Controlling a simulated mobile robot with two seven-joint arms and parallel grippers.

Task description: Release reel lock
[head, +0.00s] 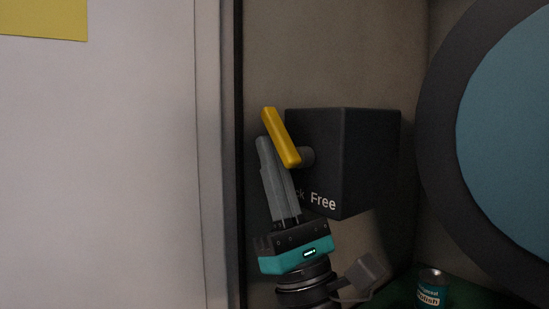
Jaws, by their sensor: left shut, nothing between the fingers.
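The reel lock is a dark box (345,150) on the grey-brown wall, with a yellow lever (280,137) on its left side. The lever is tilted, its top leaning left, and its lower end meets a short round pivot. White lettering on the box reads "Free"; a word to its left is mostly hidden, ending in "ck". My left gripper (263,142) comes up from below with its fingers together. Its fingertips are right beside the lever's left edge; I cannot tell whether they touch it. My right gripper is not in view.
A big round reel (434,150) with a dark rim and blue face fills the right side. A small can (432,289) stands on a green surface at the lower right. A pale panel (110,170) with a yellow sheet (43,18) fills the left.

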